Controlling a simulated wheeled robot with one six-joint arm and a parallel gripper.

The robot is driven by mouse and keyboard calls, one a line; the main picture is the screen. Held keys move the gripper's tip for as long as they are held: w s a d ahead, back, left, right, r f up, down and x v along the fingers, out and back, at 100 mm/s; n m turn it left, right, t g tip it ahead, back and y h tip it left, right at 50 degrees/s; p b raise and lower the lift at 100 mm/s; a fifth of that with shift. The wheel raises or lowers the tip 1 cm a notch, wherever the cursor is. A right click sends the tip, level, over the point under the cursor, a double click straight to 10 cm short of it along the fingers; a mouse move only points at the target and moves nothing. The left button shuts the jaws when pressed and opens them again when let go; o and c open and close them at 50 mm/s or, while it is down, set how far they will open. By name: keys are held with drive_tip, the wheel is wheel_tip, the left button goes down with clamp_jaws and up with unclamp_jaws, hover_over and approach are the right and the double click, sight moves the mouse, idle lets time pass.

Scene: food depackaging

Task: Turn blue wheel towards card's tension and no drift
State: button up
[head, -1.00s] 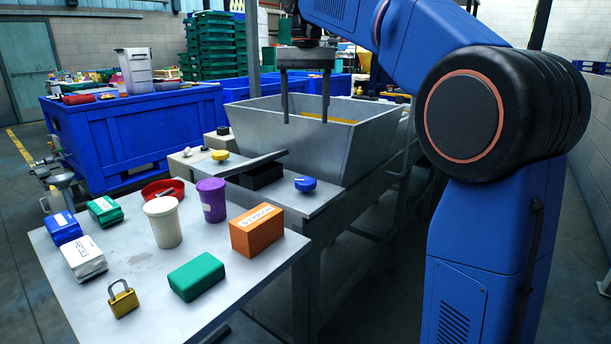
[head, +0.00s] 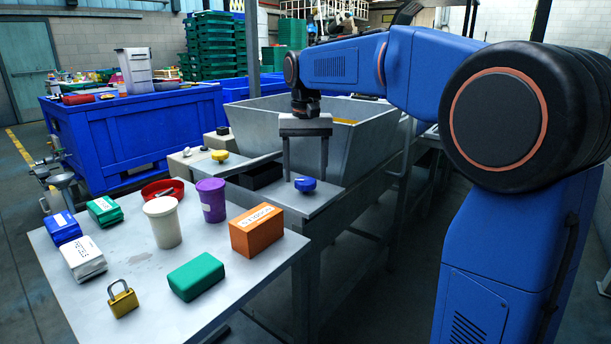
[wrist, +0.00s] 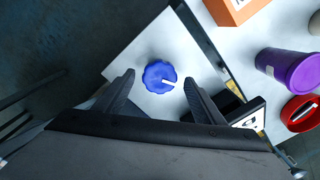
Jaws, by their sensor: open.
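The blue wheel (head: 305,185) sits on the grey ledge in front of the metal hopper. In the wrist view the round, lobed blue wheel (wrist: 158,75) has a white pointer mark directed right and slightly down. My gripper (head: 306,172) is open above the wheel, pointing down. In the wrist view my gripper (wrist: 159,80) has one finger either side of the wheel, with visible gaps.
A yellow knob (head: 220,155) stands further left by the hopper (head: 262,128). The near table (head: 215,318) holds an orange box (head: 257,231), a purple cup (head: 211,201), a white cup (head: 163,224), a green box (head: 196,277) and a padlock (head: 123,299). The ledge around the wheel is mostly clear.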

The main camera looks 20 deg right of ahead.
sight(306, 180)
drive_tip(key=shift+f, duration=0.7)
drive_tip(key=shift+c, duration=0.5)
drive_tip(key=c, duration=1)
drive_tip(key=shift+o, duration=0.2)
drive_tip(key=shift+n, duration=1.6)
drive_tip(key=o, duration=1.1)
drive_tip(key=shift+c, duration=0.2)
wheel_tip(306, 180, up, 17)
drive_tip(key=shift+r, duration=0.2)
